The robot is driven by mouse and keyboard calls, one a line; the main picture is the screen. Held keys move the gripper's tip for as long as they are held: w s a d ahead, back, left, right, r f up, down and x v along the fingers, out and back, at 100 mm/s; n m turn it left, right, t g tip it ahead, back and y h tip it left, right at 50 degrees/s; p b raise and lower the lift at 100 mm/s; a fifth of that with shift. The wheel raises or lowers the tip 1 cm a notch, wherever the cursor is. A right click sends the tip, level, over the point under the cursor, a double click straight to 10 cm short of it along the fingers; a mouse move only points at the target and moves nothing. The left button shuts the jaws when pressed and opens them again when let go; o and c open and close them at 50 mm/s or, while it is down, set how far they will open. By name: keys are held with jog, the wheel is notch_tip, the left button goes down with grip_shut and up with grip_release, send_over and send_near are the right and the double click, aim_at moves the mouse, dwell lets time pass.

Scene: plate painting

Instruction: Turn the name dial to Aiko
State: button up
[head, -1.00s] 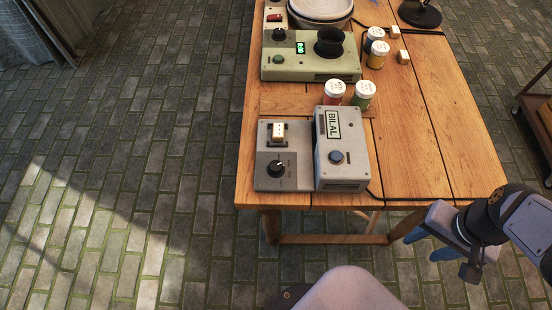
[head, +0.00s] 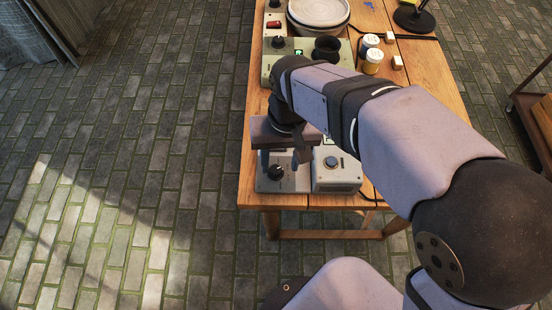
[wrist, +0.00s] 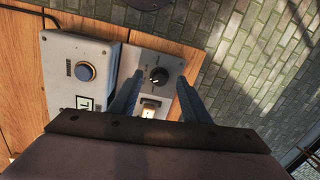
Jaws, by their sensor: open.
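The black name dial (head: 276,172) sits on the front of a grey control panel (head: 262,185); in the wrist view the dial (wrist: 158,76) shows between my fingertips. Beside it stands a taller grey box (head: 338,178) with a blue button (head: 331,162). That box's name sign is mostly hidden by my arm; only a sliver of the sign (wrist: 84,103) shows in the wrist view. My gripper (head: 285,158) is open and empty above the panel, pointing down. In the wrist view its fingers (wrist: 159,82) lie either side of the dial, apparently above it and not closed on it.
A green machine (head: 268,68) with a black cup (head: 326,48), paint jars (head: 372,62) and small blocks (head: 397,62) lie farther back. My arm covers the table's middle. The table's left edge is close to the panel.

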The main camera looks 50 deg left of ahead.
aim_at(276, 170)
jog(key=shift+w+a+r+t, duration=0.2)
jog(key=shift+a+r, duration=0.1)
jog(key=shift+a, duration=0.25)
jog(key=shift+w+a+r+t, duration=0.1)
jog(key=shift+a+r+t, duration=0.15)
jog(key=shift+a, duration=0.25)
jog(key=shift+f+p, duration=0.5)
jog(key=shift+f, duration=3.2)
jog(key=c, duration=1)
